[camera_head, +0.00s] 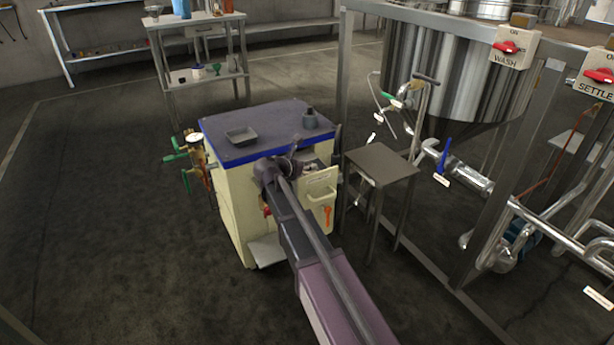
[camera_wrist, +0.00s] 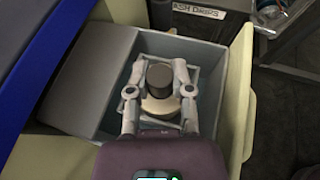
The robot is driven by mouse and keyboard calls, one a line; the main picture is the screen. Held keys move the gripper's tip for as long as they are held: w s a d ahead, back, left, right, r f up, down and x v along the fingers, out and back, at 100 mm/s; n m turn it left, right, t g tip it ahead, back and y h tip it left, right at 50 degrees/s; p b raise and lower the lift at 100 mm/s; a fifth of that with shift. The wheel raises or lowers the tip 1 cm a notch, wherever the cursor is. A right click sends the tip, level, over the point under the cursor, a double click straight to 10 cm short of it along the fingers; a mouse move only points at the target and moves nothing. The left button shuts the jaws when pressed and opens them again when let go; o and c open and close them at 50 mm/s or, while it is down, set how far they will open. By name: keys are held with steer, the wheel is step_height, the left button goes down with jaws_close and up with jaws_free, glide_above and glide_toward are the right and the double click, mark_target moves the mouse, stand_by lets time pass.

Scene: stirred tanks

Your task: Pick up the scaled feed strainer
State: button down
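A round piece with a dark cylindrical top and a pale, wider base (camera_wrist: 160,105) sits in a grey-lined open compartment (camera_wrist: 208,100) in the wrist view; it may be the scaled feed strainer, but I cannot tell for sure. My gripper (camera_wrist: 160,68) reaches down into the compartment with one finger on each side of the piece. The fingers look spread, with small gaps beside the dark top. Scale on the piece cannot be made out. In the head view my arm hides much of the compartment, at the front of a cream cabinet (camera_head: 232,200).
A grey stand (camera_head: 381,163) is close on the right, before the tank (camera_head: 450,75) and pipes. Floor on the left is free.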

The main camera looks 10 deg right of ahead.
mark_target(309, 163)
steer(key=shift+r, duration=0.1)
stand_by(0.4)
step_height(309, 163, up, 10)
steer(key=p, duration=0.9)
steer(key=shift+f+p, duration=0.2)
steer(key=shift+p, duration=0.2)
steer(key=shift+r, duration=0.1)
stand_by(0.4)
